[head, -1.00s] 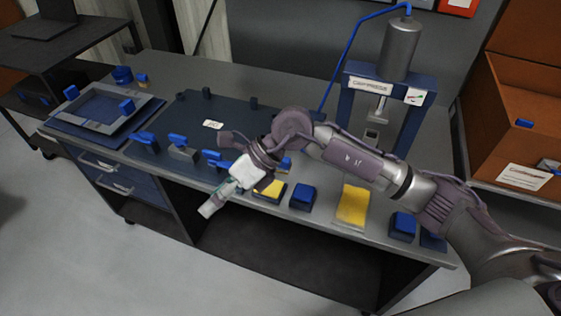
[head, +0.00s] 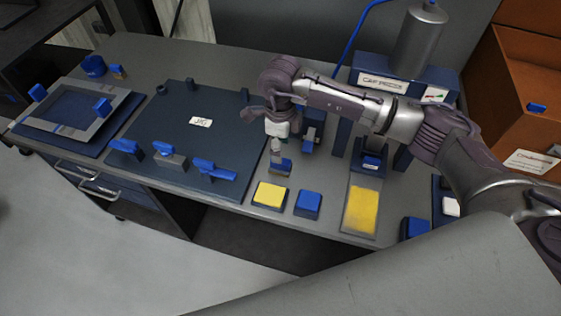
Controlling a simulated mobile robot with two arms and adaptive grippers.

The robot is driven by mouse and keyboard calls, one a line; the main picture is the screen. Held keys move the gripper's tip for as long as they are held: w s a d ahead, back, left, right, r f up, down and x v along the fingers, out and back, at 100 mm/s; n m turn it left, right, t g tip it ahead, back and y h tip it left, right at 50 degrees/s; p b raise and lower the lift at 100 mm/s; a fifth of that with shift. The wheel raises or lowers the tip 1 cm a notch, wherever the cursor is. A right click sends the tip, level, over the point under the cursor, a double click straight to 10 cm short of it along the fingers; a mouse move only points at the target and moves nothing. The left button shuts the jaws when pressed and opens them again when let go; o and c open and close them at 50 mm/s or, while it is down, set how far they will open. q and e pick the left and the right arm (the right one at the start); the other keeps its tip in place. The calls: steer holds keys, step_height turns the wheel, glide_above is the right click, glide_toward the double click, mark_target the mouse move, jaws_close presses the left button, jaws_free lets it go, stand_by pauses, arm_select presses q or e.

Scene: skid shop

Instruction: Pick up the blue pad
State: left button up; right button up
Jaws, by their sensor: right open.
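A blue pad (head: 308,204), a small square block, lies on the front edge of the grey workbench (head: 338,222), just right of a yellow pad (head: 270,196). A second blue block (head: 414,228) lies farther right, partly hidden at the lower right. My right gripper (head: 277,151) points down over the bench, behind and left of the blue pad and apart from it. It is open; its fingers look small here. A small blue-topped piece (head: 280,166) is just below its fingertips; I cannot tell whether they touch. My left gripper is out of view.
A dark mat (head: 190,130) with blue clamps (head: 214,170) covers the middle of the bench. A press (head: 415,50) stands behind my right arm, with a yellow plate (head: 361,210) in front. A framed tray (head: 80,108) lies at left. Orange bins (head: 525,90) stand at right.

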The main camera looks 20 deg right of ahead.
mark_target(281, 165)
step_height(281, 165, down, 3)
steer(key=shift+w+f+p, duration=0.15)
steer(key=shift+p, duration=0.45)
step_height(281, 165, down, 3)
steer(key=shift+r+p, duration=0.2)
steer(key=shift+p, duration=0.2)
steer(key=shift+d+f, duration=0.1)
steer(key=shift+f, duration=0.5)
steer(key=c, duration=0.7)
steer(key=shift+c, duration=1.4)
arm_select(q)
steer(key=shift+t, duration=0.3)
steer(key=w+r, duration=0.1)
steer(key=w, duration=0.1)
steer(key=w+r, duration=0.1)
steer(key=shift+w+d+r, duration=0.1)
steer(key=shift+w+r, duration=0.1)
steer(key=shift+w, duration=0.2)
arm_select(e)
jaws_close()
